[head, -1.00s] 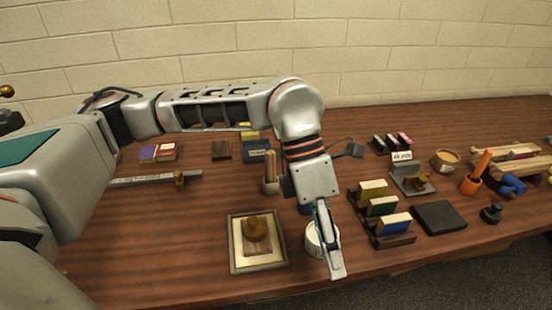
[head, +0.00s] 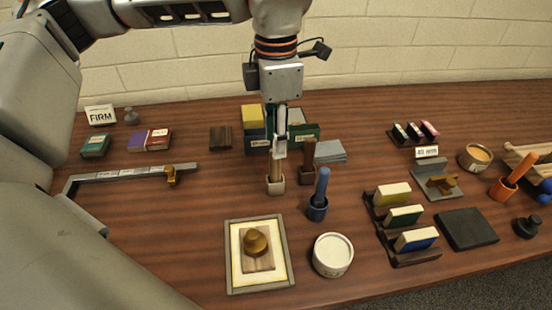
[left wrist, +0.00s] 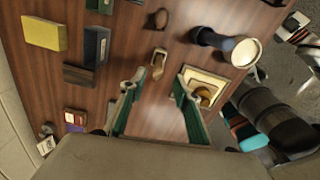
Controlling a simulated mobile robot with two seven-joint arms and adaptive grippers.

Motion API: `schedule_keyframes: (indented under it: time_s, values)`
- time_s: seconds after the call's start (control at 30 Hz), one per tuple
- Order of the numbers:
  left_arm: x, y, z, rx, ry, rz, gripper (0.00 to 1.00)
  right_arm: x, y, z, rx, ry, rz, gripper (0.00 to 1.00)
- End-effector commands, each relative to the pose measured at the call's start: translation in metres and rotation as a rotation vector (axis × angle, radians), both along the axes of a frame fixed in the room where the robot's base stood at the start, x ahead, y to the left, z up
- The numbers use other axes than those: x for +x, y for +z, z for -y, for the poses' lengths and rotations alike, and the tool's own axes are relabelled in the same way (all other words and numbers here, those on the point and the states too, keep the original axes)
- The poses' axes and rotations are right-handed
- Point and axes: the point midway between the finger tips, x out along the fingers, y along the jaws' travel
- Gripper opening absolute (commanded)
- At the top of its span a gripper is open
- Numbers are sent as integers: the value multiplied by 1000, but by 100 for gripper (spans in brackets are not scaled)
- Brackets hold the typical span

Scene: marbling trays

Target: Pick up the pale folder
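The pale folder (head: 276,172) looks like a tan upright stick standing in a small pale cup (head: 277,187). In the left wrist view the pale folder (left wrist: 157,62) and its cup show just beyond the fingertips. My left gripper (head: 280,152) points down over the folder in the head view, its tips overlapping the stick's upper end. In the left wrist view my left gripper (left wrist: 156,88) has its green-lined fingers well apart with nothing between them. I cannot tell how much height separates tips and folder.
A brown stick in a dark cup (head: 307,175) and a blue stick in a blue cup (head: 318,210) stand close to the right. A white tub (head: 332,256) and a framed tray (head: 236,285) lie in front. Boxes (head: 252,118) stand behind.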

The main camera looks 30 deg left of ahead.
Motion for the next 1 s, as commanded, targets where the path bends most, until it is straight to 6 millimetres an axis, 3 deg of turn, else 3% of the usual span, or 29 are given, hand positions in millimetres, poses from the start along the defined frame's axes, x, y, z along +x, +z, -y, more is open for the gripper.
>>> schedule_keyframes:
  time_s: [0.47,0.73,1.0]
  values:
    - [0,-36,-1,-1,0,-2,32,-2,-3,0,-2,0,-5,40]
    - [1,-73,-2,-1,0,-4,32,-2,-4,1,-3,1,-4,40]
    - [1,-78,-2,-1,0,-1,32,-1,-3,1,-5,0,-2,40]
